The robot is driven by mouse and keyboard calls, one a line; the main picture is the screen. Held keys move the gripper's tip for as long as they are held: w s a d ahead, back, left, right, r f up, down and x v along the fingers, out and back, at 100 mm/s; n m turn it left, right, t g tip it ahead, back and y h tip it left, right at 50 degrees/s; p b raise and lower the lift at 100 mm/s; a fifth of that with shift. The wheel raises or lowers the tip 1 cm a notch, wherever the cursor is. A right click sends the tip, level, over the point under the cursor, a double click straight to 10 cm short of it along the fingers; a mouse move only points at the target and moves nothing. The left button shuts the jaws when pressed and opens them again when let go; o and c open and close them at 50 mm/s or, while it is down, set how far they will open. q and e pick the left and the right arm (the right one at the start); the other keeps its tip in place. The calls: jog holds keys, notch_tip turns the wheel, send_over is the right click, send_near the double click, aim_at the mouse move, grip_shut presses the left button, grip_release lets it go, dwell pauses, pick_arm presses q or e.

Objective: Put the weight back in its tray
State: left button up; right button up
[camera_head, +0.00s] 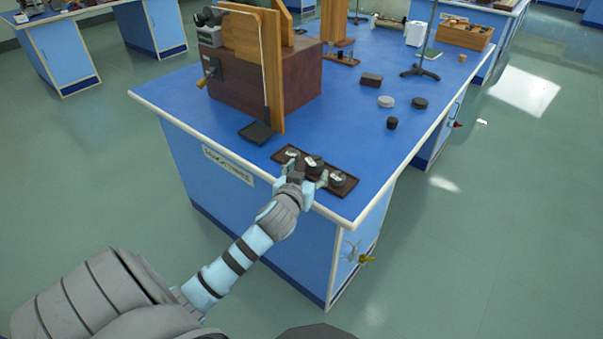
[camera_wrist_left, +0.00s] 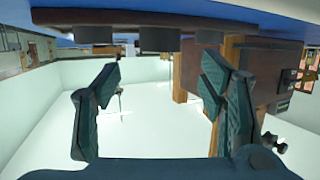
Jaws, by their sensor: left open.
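A dark brown tray (camera_head: 346,191) lies near the front edge of the blue bench. It holds dark round weights with pale labels: one at the left (camera_head: 291,152), one in the middle (camera_head: 313,161) and one at the right (camera_head: 338,180). My left gripper (camera_head: 306,175) is open at the tray's front side, its fingers pointing at the middle weight. In the left wrist view, which looks upside down, the open fingers (camera_wrist_left: 156,88) stand apart with nothing held. The tray (camera_wrist_left: 125,18) and middle weight (camera_wrist_left: 158,39) show above them. Contact with the weight cannot be told. My right gripper is out of view.
A large wooden apparatus (camera_head: 270,75) rises behind the tray. The bench right of the tray is clear.

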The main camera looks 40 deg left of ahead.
pick_arm(q)
jog(key=v, duration=0.5)
jog(key=shift+s+d+r+p, duration=0.1)
jog(key=shift+s+d+p, duration=0.05)
jog(key=shift+s+p, duration=0.25)
jog(key=s+d+f+m+g+h, duration=0.3)
jog(key=s+d+f+g, duration=0.4)
jog(key=s, duration=0.5)
jog(key=s+d+f+m+g+h, duration=0.25)
jog(key=s+d+f, duration=0.45)
jog(key=s, duration=0.5)
notch_tip(320, 180, down, 12)
jog(key=a+g+p, duration=0.1)
jog(key=a+p, duration=0.1)
jog(key=a, duration=0.1)
jog(key=s+a+f+g+p, duration=0.1)
jog(key=s+f+p, duration=0.1)
jog(key=s+f, duration=1.3)
jog(key=shift+s+f+g, duration=0.2)
jog(key=shift+f+g, duration=0.15)
jog(key=shift+f, duration=0.5)
